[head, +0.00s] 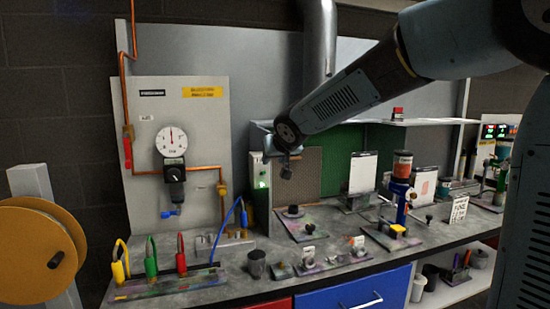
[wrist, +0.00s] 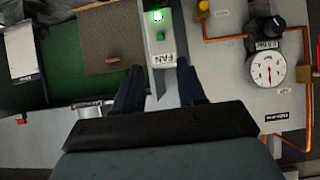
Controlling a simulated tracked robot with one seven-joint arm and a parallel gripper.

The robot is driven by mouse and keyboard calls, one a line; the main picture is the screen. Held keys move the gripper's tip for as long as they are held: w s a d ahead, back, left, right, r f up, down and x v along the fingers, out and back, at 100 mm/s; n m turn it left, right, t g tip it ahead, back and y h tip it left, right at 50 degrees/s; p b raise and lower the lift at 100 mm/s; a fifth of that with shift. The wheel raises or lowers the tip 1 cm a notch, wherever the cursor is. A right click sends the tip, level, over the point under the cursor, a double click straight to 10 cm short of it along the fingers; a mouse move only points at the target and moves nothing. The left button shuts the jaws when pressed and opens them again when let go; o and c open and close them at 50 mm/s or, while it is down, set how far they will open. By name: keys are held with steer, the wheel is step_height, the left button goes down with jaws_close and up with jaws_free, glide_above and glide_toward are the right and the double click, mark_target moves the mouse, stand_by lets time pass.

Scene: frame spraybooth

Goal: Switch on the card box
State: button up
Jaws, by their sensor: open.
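A pale switch box (head: 257,172) is mounted at the left side of the spray booth, with a green light glowing on it. In the wrist view, the switch box (wrist: 159,48) bears an upside-down FAN label, a green button (wrist: 160,35) and a bright lit green lamp (wrist: 157,15). No label reading card box is legible. My gripper (head: 286,170) hangs in front of the booth, just right of the box in the head view. In the wrist view, my gripper's two dark fingers (wrist: 160,76) are apart and empty, on either side of the FAN label. Contact cannot be judged.
A pressure gauge (head: 171,141) with a regulator and copper pipes is on the panel left of the box. The bench (head: 225,280) holds coloured-handled tools, a dark cup (head: 257,264) and several fixtures. A shelf (head: 425,122) extends right of my arm.

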steer(key=shift+s+d+r, duration=0.1)
steer(key=shift+s+r, duration=0.1)
stand_by(0.4)
